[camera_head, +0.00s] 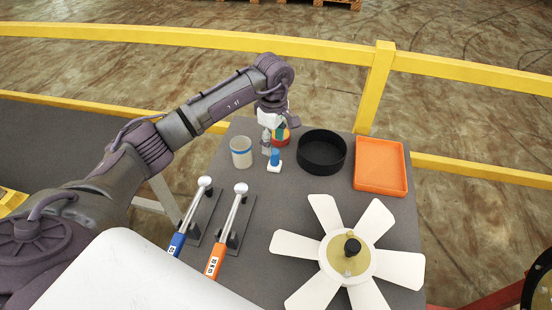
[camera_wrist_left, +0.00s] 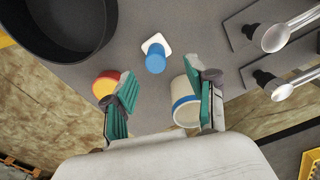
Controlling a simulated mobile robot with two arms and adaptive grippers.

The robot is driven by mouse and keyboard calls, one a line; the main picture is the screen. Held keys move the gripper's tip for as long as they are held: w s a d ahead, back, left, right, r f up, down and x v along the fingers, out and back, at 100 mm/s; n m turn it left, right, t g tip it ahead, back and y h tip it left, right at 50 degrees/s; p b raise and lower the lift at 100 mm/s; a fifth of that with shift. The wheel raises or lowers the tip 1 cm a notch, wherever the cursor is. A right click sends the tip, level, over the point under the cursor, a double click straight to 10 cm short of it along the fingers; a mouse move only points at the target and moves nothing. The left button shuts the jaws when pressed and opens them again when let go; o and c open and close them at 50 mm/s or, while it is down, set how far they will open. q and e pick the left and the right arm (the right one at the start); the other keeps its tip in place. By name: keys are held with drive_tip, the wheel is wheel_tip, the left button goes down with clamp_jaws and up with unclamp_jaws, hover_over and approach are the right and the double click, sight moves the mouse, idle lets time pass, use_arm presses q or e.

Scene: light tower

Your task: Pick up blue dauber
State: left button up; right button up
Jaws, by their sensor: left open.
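The blue dauber (camera_head: 275,158) stands upright on the grey table, a blue cylinder on a white square base. In the left wrist view the blue dauber (camera_wrist_left: 155,60) shows ahead of the fingertips, between them and apart from both. My left gripper (camera_head: 272,141) is just behind the dauber in the head view. In the left wrist view my left gripper (camera_wrist_left: 163,92) is open and empty, with teal pads on its fingers. My right gripper is not in view.
A cream cup with a blue band (camera_head: 241,152) stands left of the dauber. A red and yellow round object (camera_head: 281,137) is behind it. A black round bowl (camera_head: 321,152), orange tray (camera_head: 380,165), white fan (camera_head: 347,255) and two long-handled tools (camera_head: 228,232) occupy the table.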

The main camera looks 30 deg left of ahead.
sight(275, 151)
use_arm(q)
drive_tip(key=f, duration=0.1)
drive_tip(key=f+p, duration=0.1)
drive_tip(key=f, duration=0.1)
drive_tip(key=shift+w+d+f, duration=0.1)
drive_tip(key=shift+w+f, duration=0.05)
drive_tip(key=shift+w, duration=0.05)
wheel_tip(275, 151, down, 4)
drive_tip(key=shift+w+r+p, duration=0.1)
drive_tip(key=shift+r+p, duration=0.1)
drive_tip(key=shift+p, duration=0.25)
drive_tip(key=shift+f, duration=0.25)
clamp_jaws()
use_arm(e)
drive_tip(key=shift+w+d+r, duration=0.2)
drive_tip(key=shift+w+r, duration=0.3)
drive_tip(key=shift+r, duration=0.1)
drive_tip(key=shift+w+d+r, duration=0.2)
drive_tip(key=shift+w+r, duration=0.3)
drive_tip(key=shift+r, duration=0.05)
